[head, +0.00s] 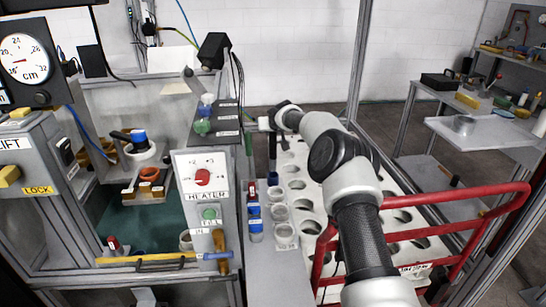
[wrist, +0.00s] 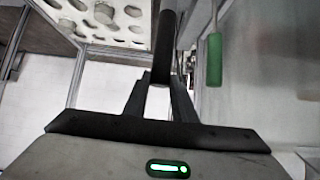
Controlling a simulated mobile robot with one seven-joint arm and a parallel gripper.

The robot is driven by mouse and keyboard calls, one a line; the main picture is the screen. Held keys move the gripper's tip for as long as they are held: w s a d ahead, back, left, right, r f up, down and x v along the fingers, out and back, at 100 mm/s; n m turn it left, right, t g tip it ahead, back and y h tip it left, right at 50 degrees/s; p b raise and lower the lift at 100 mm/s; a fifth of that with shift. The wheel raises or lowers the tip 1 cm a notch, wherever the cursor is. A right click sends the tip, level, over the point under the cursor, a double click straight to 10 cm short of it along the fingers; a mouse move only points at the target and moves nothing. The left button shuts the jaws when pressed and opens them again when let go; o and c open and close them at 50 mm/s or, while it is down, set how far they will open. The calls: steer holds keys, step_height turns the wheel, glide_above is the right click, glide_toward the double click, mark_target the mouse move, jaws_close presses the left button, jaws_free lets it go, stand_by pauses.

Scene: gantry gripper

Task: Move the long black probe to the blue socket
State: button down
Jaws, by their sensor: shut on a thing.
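My gripper (wrist: 160,82) is shut on the long black probe (wrist: 164,45), which stands between its two dark fingers in the wrist view. In the head view my gripper (head: 266,124) is at the far end of my outstretched arm, by the far left corner of the white holed rack. A dark upright shaft, apparently the probe (head: 272,146), hangs below it there. A blue ring-like part (head: 139,136) sits on a white fitting at the left, behind an orange ring (head: 152,172); I cannot tell for certain that it is the blue socket.
The holed rack (head: 322,205) holds several cups, with a red rail (head: 478,210) at its right. A green-handled tool (wrist: 214,60) hangs beside the probe. The heater panel (head: 204,185) and a dark camera-like box (head: 213,50) stand between my gripper and the left bench.

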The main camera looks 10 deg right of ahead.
mark_target(273, 146)
step_height(273, 146, down, 7)
steer(key=shift+r+b, duration=0.2)
steer(key=shift+b, duration=0.35)
steer(key=shift+f, duration=0.2)
steer(key=c, duration=1.5)
jaws_free()
steer(key=shift+o, duration=0.2)
steer(key=shift+r, duration=0.1)
